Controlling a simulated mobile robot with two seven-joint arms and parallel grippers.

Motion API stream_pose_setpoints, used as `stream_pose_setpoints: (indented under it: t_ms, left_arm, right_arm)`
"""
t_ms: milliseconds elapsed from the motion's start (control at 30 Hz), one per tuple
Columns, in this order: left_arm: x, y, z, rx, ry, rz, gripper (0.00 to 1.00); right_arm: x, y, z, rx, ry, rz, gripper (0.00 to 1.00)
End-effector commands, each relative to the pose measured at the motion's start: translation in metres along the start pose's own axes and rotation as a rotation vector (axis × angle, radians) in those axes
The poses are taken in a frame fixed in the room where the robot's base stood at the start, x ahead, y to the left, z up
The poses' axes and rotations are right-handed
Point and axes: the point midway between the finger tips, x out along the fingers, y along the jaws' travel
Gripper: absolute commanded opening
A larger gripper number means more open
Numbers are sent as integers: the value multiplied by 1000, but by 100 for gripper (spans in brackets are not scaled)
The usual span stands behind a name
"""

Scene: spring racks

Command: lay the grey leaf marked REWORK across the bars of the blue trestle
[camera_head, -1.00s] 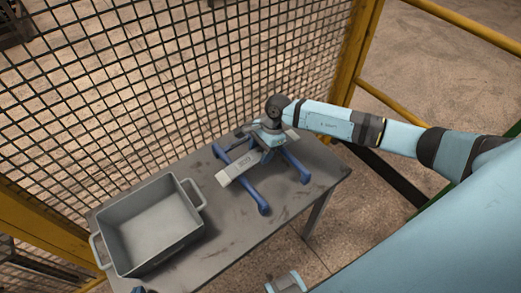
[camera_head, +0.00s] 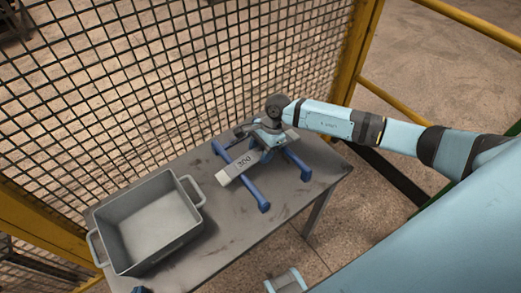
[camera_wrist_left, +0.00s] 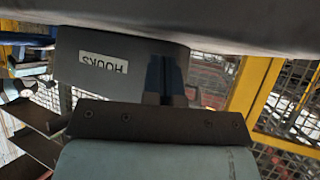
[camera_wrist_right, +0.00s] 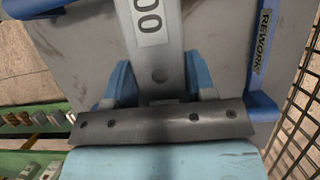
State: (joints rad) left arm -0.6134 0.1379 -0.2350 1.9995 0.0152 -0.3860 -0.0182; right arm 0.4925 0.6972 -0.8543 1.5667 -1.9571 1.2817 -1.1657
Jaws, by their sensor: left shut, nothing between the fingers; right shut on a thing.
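A flat grey leaf (camera_head: 239,165) with a white label reading 300 lies over both bars of the blue trestle (camera_head: 252,188) on the table; whether it touches them I cannot tell. In the right wrist view the leaf's label (camera_wrist_right: 150,20) is partly cut off. The word REWORK shows there on a blue trestle bar (camera_wrist_right: 258,75). My right gripper (camera_head: 268,142) is shut on the leaf near its far right end; in its wrist view its blue fingers (camera_wrist_right: 160,82) flank the leaf. My left gripper (camera_wrist_left: 166,82) is shut and empty before a grey panel labelled HOOKS (camera_wrist_left: 80,55).
A grey bin (camera_head: 188,222) with handles stands on the left part of the grey table (camera_head: 215,225), left of the trestle. A wire mesh fence (camera_head: 120,100) rises behind the table. A yellow post (camera_head: 358,50) stands at its right. Bare table lies between bin and trestle.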

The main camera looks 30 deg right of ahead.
Motion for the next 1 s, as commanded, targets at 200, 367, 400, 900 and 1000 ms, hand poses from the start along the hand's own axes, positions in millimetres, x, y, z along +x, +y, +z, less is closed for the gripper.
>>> stream_pose_setpoints:
  t_ms: [200,367,400,900,1000]
  left_arm:
    - [1,0,1,0,1,0,0]
    - [1,0,1,0,1,0,0]
    - [1,0,1,0,1,0,0]
    - [3,1,0,-20,-12,2,0]
    - [4,1,2,-21,-13,2,0]
  right_arm:
    - [1,-1,0,-1,-1,-2,62]
    - [2,0,-1,0,-1,-1,81]
    - [2,0,-1,0,0,-1,81]
    - [-43,-1,-3,-2,3,-4,81]
    - [-68,-1,-2,-1,2,-4,81]
